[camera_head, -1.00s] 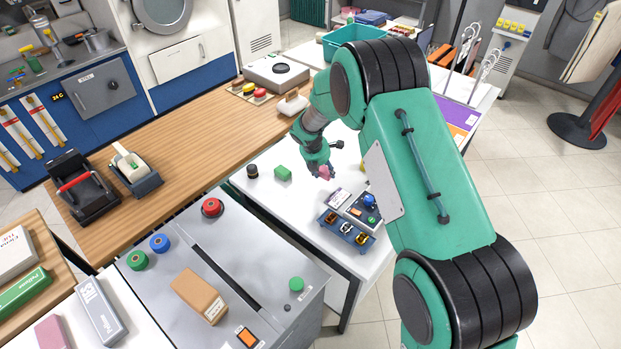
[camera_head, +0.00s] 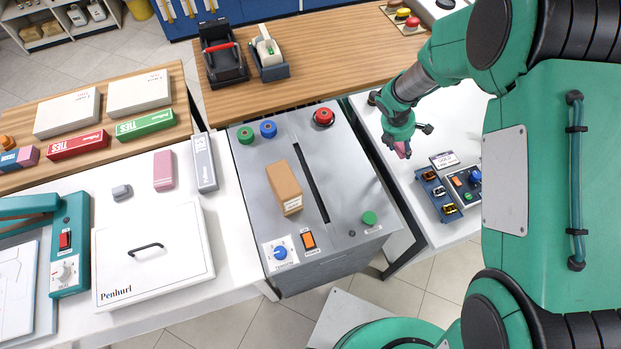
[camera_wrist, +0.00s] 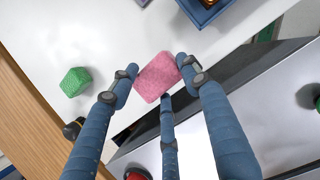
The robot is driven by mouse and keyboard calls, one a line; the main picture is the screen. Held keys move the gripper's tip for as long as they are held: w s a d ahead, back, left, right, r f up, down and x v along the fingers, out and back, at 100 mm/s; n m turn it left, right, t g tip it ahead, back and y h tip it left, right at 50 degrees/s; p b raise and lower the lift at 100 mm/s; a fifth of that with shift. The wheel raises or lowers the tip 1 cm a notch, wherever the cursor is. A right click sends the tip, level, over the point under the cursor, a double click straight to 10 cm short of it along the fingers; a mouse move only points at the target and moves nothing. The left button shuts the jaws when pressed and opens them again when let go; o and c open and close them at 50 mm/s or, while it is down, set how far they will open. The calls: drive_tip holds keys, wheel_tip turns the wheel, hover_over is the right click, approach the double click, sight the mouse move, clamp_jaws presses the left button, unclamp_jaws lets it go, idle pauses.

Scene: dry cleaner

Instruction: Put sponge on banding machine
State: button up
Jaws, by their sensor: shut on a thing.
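My gripper (camera_head: 399,148) is shut on a pink sponge (camera_wrist: 158,77), holding it between blue fingers. The sponge also shows small in the head view (camera_head: 403,151). The gripper is over the white table, to the right of the grey banding machine (camera_head: 345,160). In the wrist view, the machine's grey top (camera_wrist: 260,115) lies at the lower right. On the machine are a brown block (camera_head: 284,187) beside a long dark slot, red, blue and green knobs, an orange switch and a dial. I cannot tell how high the sponge is above the table.
A blue tray with small items (camera_head: 437,196) and a small control box (camera_head: 465,185) sit near the gripper. A green block (camera_wrist: 75,82) lies on the white table. A white lidded box (camera_head: 150,255) is left of the machine. A wooden counter (camera_head: 300,50) runs behind it.

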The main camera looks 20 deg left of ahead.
drive_tip(key=s+a, duration=0.1)
drive_tip(key=s, duration=0.3)
drive_tip(key=s+a, duration=0.2)
drive_tip(key=s, duration=0.2)
drive_tip(key=s+a+p, duration=0.1)
drive_tip(key=s+a, duration=0.1)
drive_tip(key=s, duration=0.2)
drive_tip(key=shift+s+r, duration=0.15)
drive_tip(key=shift+s, duration=0.25)
drive_tip(key=s, duration=0.9)
drive_tip(key=s+p, duration=0.1)
drive_tip(key=s, duration=0.3)
drive_tip(key=shift+s+a+r, duration=0.2)
drive_tip(key=shift+a, duration=0.15)
drive_tip(key=shift+s, duration=0.55)
drive_tip(key=shift+w, duration=0.1)
drive_tip(key=w+a, duration=0.2)
drive_tip(key=w, duration=0.2)
drive_tip(key=w+a+f, duration=0.1)
drive_tip(key=w+a, duration=0.2)
drive_tip(key=w, duration=0.2)
drive_tip(key=w+a, duration=0.3)
drive_tip(key=w, duration=0.1)
drive_tip(key=shift+w+a+f, duration=0.15)
drive_tip(key=shift+w+f, duration=0.1)
drive_tip(key=shift+f, duration=0.05)
drive_tip(key=shift+f+b, duration=0.55)
drive_tip(key=shift+f, duration=1.2)
